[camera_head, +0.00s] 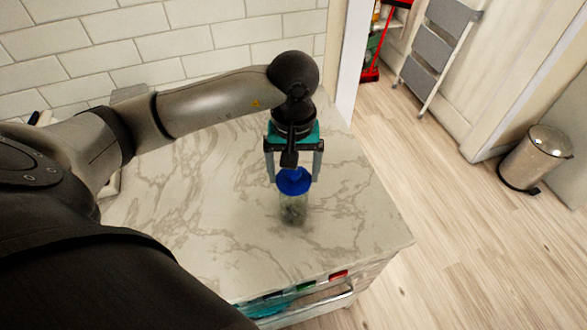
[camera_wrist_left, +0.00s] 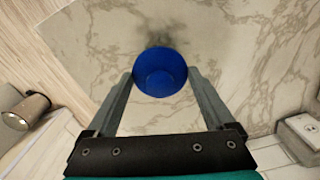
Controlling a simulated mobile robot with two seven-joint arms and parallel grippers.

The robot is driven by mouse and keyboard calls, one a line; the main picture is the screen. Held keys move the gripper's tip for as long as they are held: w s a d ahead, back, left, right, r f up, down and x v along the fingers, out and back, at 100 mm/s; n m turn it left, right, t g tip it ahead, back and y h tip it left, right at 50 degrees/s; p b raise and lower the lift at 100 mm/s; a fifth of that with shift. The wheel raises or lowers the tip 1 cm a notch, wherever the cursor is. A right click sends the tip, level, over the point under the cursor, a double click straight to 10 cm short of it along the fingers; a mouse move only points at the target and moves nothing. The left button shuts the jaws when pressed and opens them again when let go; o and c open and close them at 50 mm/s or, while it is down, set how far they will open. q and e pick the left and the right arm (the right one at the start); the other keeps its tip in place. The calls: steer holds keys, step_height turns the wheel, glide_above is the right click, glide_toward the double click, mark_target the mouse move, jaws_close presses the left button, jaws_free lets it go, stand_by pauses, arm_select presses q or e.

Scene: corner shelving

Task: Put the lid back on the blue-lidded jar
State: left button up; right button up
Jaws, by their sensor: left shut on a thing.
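The clear jar (camera_head: 293,210) stands upright on the marble counter and holds something dark or greenish. The blue lid (camera_head: 294,182) is at the jar's mouth in the head view; whether it rests on the rim or hovers just above it I cannot tell. My left gripper (camera_head: 294,177) points down from above, shut on the lid with one finger on each side. In the left wrist view the round blue lid (camera_wrist_left: 160,72) sits between the fingertips of the gripper (camera_wrist_left: 161,78) and hides most of the jar. My right gripper is not in view.
The marble counter (camera_head: 200,220) is clear around the jar, with its right edge a short way off. A white tiled wall (camera_head: 170,45) stands behind. A drawer with colourful items (camera_head: 305,287) shows below the front edge. A metal bin (camera_head: 535,158) stands on the floor.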

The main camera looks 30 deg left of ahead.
arm_select(q)
steer(key=shift+b, duration=0.35)
stand_by(0.8)
steer(key=shift+f+b, duration=0.15)
steer(key=shift+b, duration=1)
stand_by(1.4)
steer(key=o, duration=1.1)
steer(key=shift+c, duration=0.2)
steer(key=shift+r+p, duration=1.9)
steer(key=shift+r, duration=1.65)
